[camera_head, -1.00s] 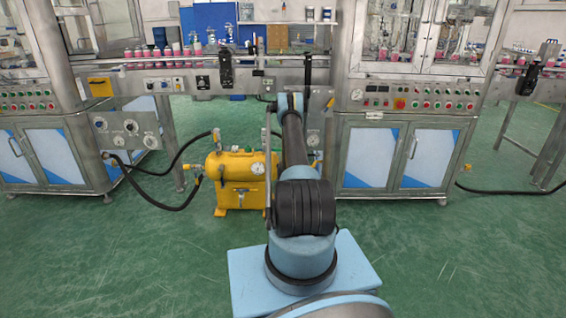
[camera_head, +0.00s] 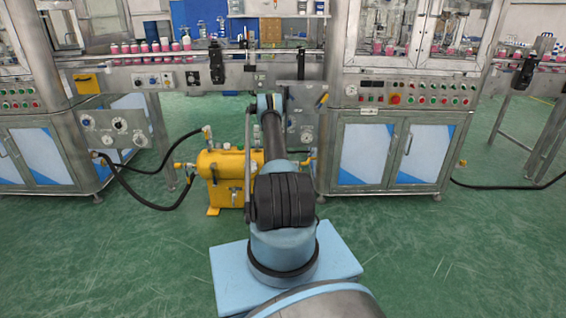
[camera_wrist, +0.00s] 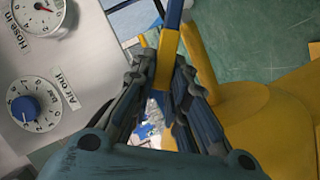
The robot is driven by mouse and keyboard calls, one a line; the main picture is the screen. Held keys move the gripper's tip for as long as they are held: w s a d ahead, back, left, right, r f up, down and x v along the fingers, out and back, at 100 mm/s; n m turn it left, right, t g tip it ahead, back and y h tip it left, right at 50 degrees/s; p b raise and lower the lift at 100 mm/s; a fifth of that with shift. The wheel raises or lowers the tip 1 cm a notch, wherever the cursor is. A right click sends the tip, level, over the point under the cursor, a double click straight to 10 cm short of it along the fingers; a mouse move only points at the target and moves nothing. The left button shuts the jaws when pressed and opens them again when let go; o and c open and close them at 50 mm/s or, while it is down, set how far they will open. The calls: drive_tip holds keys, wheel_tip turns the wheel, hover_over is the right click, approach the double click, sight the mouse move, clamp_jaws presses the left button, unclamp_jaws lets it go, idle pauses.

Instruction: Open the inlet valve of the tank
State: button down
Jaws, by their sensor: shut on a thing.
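The yellow tank (camera_head: 222,166) stands on the floor below the conveyor, partly hidden by my arm. Its yellow curved body fills the right of the wrist view (camera_wrist: 240,120). My gripper (camera_wrist: 163,80) is shut in the wrist view on a slim yellow and blue part (camera_wrist: 167,58), which looks like a valve handle. The part runs up between the two fingers, yellow below and blue above. Whether it is the inlet valve, and its exact turn, I cannot tell. In the head view my gripper is hidden behind my arm.
In the wrist view, a grey panel has a gauge labelled "Hose in" (camera_wrist: 40,14) and a blue knob (camera_wrist: 26,109) near "Air out", left of my gripper. A black hose (camera_head: 150,202) runs to the tank. A steel cabinet (camera_head: 390,150) stands at right. Green floor is clear in front.

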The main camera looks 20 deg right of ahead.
drive_tip(key=shift+w+a, duration=0.15)
drive_tip(key=shift+a, duration=0.05)
drive_tip(key=c, duration=1.6)
unclamp_jaws()
drive_tip(key=shift+d, duration=0.25)
drive_tip(key=shift+r, duration=0.1)
drive_tip(key=shift+r, duration=4.9)
drive_tip(key=shift+c, duration=0.2)
